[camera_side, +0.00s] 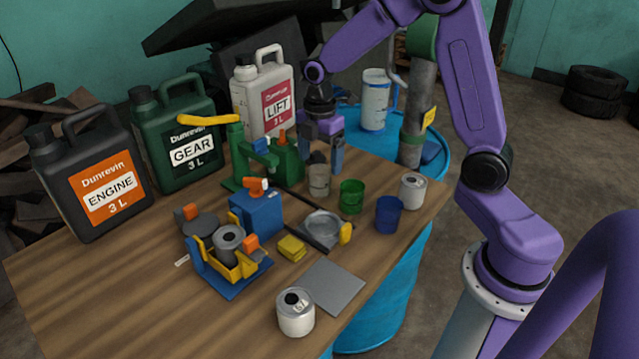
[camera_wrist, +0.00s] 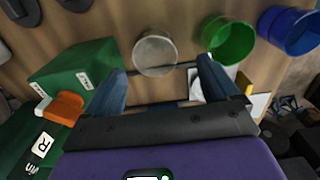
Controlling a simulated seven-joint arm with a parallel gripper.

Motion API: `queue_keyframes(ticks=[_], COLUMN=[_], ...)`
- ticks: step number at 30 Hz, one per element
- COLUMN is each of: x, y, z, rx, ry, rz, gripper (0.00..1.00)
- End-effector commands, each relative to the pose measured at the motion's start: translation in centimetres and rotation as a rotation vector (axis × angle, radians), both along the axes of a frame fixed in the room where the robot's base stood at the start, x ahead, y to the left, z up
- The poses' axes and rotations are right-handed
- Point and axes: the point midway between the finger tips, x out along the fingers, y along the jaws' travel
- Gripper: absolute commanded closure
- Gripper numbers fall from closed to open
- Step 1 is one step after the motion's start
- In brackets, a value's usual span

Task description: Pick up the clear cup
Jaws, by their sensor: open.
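The clear cup (camera_side: 319,180) is a small greyish see-through cup standing on the wooden table (camera_side: 90,290), left of a green cup. In the wrist view the clear cup (camera_wrist: 155,53) shows near the top middle, seen into its round mouth. My gripper (camera_side: 321,160) is above and close to the cup in the side view, pointing down. In the wrist view my gripper (camera_wrist: 164,72) has its two blue fingers wide apart, with the cup lying between and just beyond their tips. Nothing is held. Whether a finger touches the cup cannot be told.
The green cup (camera_side: 351,196) and blue cup (camera_side: 389,214) stand to the right, with a can (camera_side: 412,190) beyond. A green machine (camera_side: 262,160) is close on the left. A thin dark bar (camera_side: 300,208) runs near the cup. Tall jugs, including the lift jug (camera_side: 265,97), stand behind.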

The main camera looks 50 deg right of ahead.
Motion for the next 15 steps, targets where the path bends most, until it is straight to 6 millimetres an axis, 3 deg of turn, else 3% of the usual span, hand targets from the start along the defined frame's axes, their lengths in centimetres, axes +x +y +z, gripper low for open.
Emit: queue_keyframes(ticks=[10, 15], x=[0.1, 0.5], y=[-0.2, -0.5], z=[-2.6, -4.9], rx=[0.000, 0.000], ry=[0.001, 0.002], rz=[-0.001, -0.002], gripper=[0.12, 0.12])
